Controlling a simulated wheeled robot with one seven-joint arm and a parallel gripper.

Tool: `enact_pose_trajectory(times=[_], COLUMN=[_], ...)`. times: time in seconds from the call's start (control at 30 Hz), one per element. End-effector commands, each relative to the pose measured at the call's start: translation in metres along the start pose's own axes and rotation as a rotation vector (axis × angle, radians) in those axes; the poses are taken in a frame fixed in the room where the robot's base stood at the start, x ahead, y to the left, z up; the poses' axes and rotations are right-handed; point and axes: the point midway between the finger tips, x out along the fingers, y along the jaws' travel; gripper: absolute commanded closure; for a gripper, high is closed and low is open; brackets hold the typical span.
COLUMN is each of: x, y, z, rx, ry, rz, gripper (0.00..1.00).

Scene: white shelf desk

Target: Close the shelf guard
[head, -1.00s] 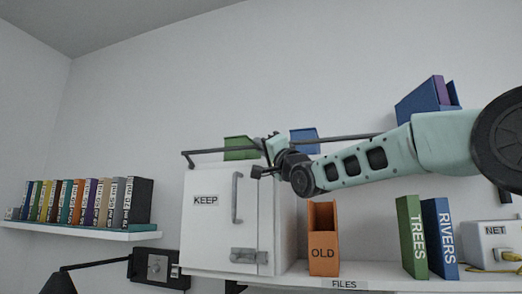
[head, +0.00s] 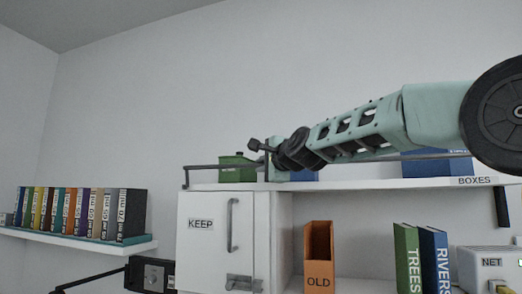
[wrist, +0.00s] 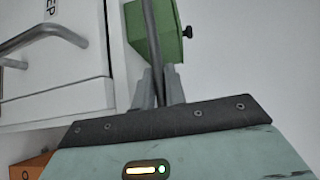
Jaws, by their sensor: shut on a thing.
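The shelf guard is a thin dark rail (head: 215,168) running along the front of the white upper shelf (head: 400,184). Its left end bends down to the shelf corner. My gripper (head: 268,152) is at the rail's left part, in front of the green box. In the wrist view the rail (wrist: 150,25) passes between the two grey fingers of my gripper (wrist: 159,85), which are shut on it. My arm hides part of the rail's middle in the head view.
A green box (head: 237,170) and a blue box (head: 437,165) stand on the upper shelf. Below are the KEEP cabinet (head: 203,240), an orange OLD holder (head: 318,255), green and blue books (head: 408,255) and a NET box (head: 490,262). Binders (head: 75,212) fill the left shelf.

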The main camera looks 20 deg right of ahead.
Motion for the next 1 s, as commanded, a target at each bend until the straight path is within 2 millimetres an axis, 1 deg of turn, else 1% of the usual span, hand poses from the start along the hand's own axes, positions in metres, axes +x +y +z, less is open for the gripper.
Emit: enact_pose_trajectory(times=[0.03, 0.4, 0.87, 0.9, 0.97, 1.0], x=[0.0010, 0.0061, 0.0068, 0.0068, 0.0068, 0.0068], y=[-0.0072, -0.0038, -0.0023, -0.0023, -0.0022, -0.0021], z=[0.0006, -0.0063, -0.0082, -0.0082, -0.0084, -0.0082], rx=[0.018, 0.104, 0.113, 0.113, 0.113, 0.113], ry=[-0.002, 0.001, 0.003, 0.003, 0.003, 0.003], rz=[0.016, 0.099, 0.108, 0.108, 0.108, 0.109], gripper=[1.00, 1.00, 1.00, 0.85, 0.68, 0.66])
